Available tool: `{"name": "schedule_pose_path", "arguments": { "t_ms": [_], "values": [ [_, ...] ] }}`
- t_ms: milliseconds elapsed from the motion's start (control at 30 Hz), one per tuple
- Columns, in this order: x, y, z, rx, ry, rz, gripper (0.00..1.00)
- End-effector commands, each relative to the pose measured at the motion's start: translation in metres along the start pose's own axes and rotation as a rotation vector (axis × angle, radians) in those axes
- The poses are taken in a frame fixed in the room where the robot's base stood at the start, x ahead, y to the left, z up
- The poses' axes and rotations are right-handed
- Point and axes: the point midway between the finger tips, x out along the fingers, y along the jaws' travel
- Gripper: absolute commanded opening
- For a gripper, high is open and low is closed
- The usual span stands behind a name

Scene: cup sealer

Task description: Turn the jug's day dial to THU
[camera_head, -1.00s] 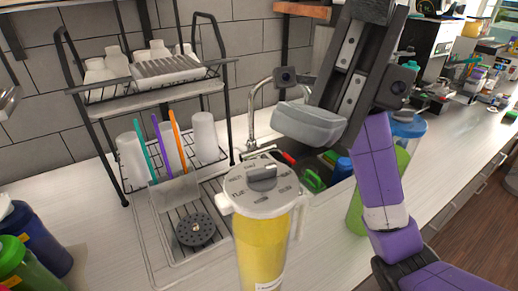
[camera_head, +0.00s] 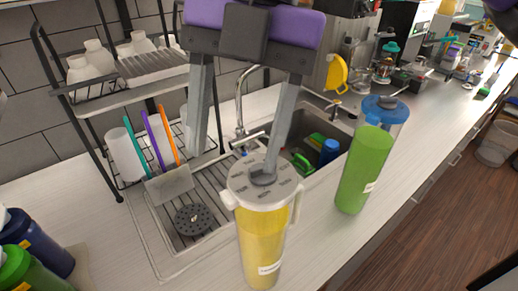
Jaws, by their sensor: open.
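The jug (camera_head: 260,245) is a tall clear jug with yellow contents, upright on the counter at centre. Its round grey-white lid (camera_head: 287,188) carries small day labels around the edge, too small to read surely. The left finger's tip is left of the lid, over the drying rack area.
The sink (camera_head: 318,125) and faucet (camera_head: 239,110) are behind. A two-tier dish rack (camera_head: 110,104) stands left. Dark-blue and green bottles (camera_head: 35,245) are at lower left.

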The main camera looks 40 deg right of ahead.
Motion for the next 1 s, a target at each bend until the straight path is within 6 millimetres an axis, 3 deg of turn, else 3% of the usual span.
{"name": "schedule_pose_path", "arguments": {
  "t_ms": [200, 367, 800, 1000],
  "values": [
    [-0.018, -0.017, 0.041, 0.229, -0.232, -0.094, 0.61],
    [-0.02, -0.022, 0.05, 0.285, -0.284, -0.11, 0.61],
    [0.038, -0.031, 0.065, 0.283, -0.282, -0.11, 0.61],
    [0.052, -0.033, 0.069, 0.283, -0.283, -0.11, 0.61]
  ]
}}
